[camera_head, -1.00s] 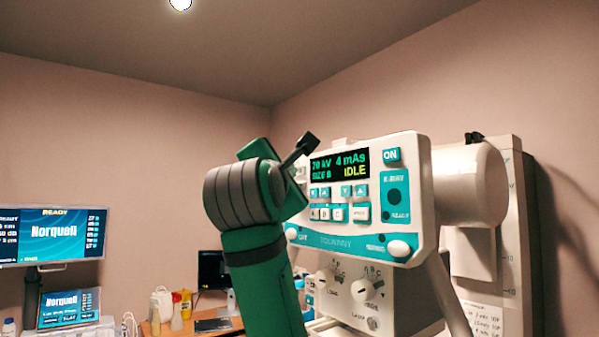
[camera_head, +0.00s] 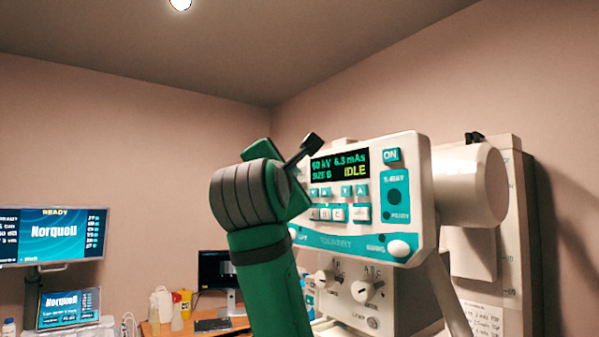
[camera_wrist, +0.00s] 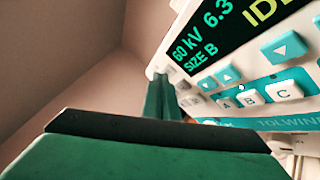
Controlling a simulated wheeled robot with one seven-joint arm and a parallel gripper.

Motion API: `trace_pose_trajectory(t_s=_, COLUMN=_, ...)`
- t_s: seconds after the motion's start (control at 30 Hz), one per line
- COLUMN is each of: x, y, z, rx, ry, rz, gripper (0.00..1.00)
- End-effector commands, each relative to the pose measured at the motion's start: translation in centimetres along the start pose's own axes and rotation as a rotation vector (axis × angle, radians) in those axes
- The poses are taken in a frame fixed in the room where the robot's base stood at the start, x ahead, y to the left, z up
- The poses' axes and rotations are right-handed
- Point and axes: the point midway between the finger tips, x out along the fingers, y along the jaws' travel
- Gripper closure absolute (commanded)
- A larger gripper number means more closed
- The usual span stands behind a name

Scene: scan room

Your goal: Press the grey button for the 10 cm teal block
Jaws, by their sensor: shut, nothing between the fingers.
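The control panel (camera_head: 345,241) is white and teal. Its display (camera_head: 340,166) reads 60 kV, 6.3 mAs, SIZE B, IDLE. Below it are arrow keys and a row of pale grey-white keys; the wrist view shows A (camera_wrist: 225,103), B (camera_wrist: 247,98) and C (camera_wrist: 283,91). My gripper (camera_wrist: 160,88) is shut and empty, its green fingers at the panel's left, left of the A key. I cannot tell whether the tips touch the panel. In the head view my wrist hides the fingers. I see no teal block.
A teal ON key (camera_head: 391,155) and round white knobs sit on the panel. Rotary dials (camera_head: 367,290) are below. A printed sheet (camera_head: 482,318) is at the right, too small to read. A monitor (camera_head: 55,236) reading READY and a desk with bottles are at the left.

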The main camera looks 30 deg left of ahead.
Motion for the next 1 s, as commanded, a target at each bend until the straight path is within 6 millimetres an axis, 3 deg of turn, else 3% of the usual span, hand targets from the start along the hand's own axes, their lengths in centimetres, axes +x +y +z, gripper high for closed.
trace_pose_trajectory(t_s=1.0, x=-2.2, y=1.6, z=-1.5, rx=-0.002, ry=0.000, rz=0.003, gripper=1.00)
